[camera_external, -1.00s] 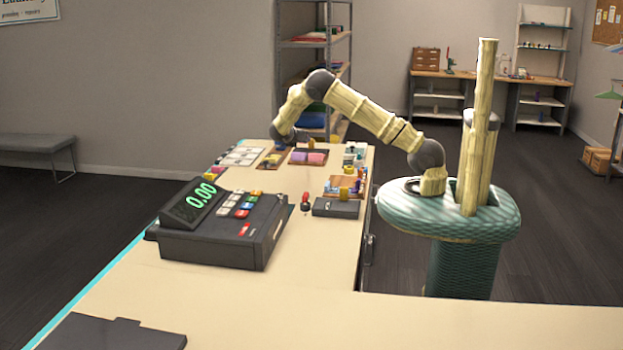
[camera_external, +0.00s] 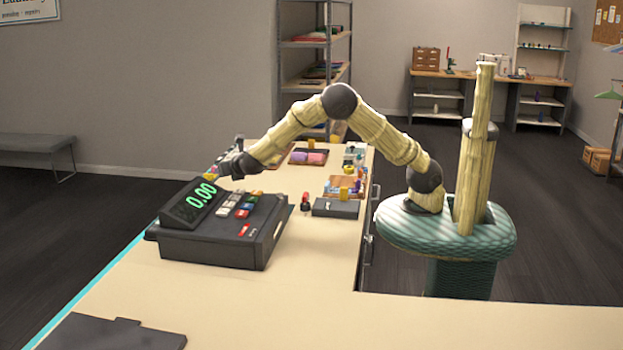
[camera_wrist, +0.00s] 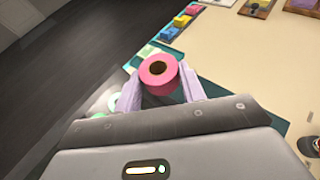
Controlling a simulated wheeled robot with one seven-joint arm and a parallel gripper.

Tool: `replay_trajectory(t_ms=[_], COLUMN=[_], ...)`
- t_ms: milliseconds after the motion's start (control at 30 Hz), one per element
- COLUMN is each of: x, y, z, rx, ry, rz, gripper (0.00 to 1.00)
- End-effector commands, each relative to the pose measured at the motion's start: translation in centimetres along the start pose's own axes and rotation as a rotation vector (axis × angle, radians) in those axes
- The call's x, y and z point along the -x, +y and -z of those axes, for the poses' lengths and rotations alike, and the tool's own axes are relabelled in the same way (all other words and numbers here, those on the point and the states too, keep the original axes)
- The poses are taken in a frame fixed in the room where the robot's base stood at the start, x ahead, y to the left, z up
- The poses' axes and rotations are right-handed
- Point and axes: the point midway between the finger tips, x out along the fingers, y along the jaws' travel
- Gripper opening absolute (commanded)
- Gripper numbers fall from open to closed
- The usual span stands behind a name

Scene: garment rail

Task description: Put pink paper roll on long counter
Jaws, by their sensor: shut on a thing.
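The pink paper roll (camera_wrist: 159,72) is between the two pale fingers of my gripper (camera_wrist: 160,90) in the wrist view, its dark core facing the camera. My gripper is shut on it. In the external view my gripper (camera_external: 222,168) is over the left edge of the long counter (camera_external: 325,240), just behind the cash register. I cannot make out the roll there. The counter's beige top also shows in the wrist view (camera_wrist: 255,65), to the right of the roll.
The black cash register (camera_external: 225,230) stands close in front of my gripper. Coloured blocks (camera_wrist: 175,27) line the counter edge in the wrist view. A dark box (camera_external: 335,207) and small trays sit farther along. The near counter has bare room.

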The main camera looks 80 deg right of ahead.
Motion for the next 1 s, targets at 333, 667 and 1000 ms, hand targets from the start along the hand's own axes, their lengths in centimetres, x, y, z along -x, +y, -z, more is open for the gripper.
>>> replay_trajectory(t_ms=[333,667,1000], x=[11.2,23.3,33.4], y=[9.8,15.7,17.9], z=[5.1,10.5,14.9], rx=[0.130,0.249,0.342], ry=[0.000,0.001,0.000], rz=[-0.317,-0.605,-0.829], gripper=[0.18,0.18,0.18])
